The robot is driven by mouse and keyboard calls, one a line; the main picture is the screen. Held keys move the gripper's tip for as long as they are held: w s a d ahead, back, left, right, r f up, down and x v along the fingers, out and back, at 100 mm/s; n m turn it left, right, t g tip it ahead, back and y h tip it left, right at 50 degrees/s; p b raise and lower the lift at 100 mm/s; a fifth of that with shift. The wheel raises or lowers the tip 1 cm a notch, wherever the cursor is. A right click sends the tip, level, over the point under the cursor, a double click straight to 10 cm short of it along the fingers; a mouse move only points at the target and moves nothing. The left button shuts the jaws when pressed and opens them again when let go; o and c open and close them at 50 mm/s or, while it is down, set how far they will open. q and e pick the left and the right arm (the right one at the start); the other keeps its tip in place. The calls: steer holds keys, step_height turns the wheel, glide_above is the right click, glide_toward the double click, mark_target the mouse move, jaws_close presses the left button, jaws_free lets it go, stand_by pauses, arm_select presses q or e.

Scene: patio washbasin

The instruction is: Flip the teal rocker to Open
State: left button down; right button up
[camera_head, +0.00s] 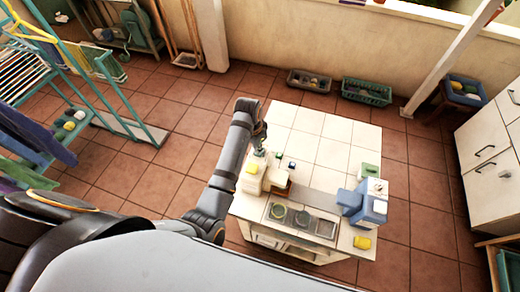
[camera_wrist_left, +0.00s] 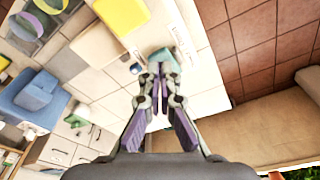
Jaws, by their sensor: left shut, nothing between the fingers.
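The teal rocker (camera_wrist_left: 160,57) shows in the left wrist view just beyond my fingertips, on a pale surface of the washbasin unit. The fingers partly cover it, and I cannot tell whether they touch it or which way it is tipped. Its lettering is too small to read. My left gripper (camera_wrist_left: 159,72) is shut and empty. In the head view my left gripper (camera_head: 259,150) is small, above the back left of the white-topped unit (camera_head: 325,122), beside a cream box with a yellow top (camera_head: 250,168). My right gripper is not in view.
A small blue knob (camera_wrist_left: 136,68) sits beside the rocker. A blue dispenser-like object (camera_head: 372,208) stands at the unit's right, with a yellow block (camera_head: 361,242) near the front edge. A drying rack (camera_head: 110,90) stands left. The unit's far tiled top is clear.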

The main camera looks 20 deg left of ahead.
arm_select(q)
steer(key=shift+f+b, duration=0.3)
steer(key=shift+f, duration=0.65)
stand_by(0.3)
step_height(320, 180, up, 2)
steer(key=shift+r+p, duration=0.25)
steer(key=shift+p, duration=0.6)
steer(key=shift+r, duration=2.3)
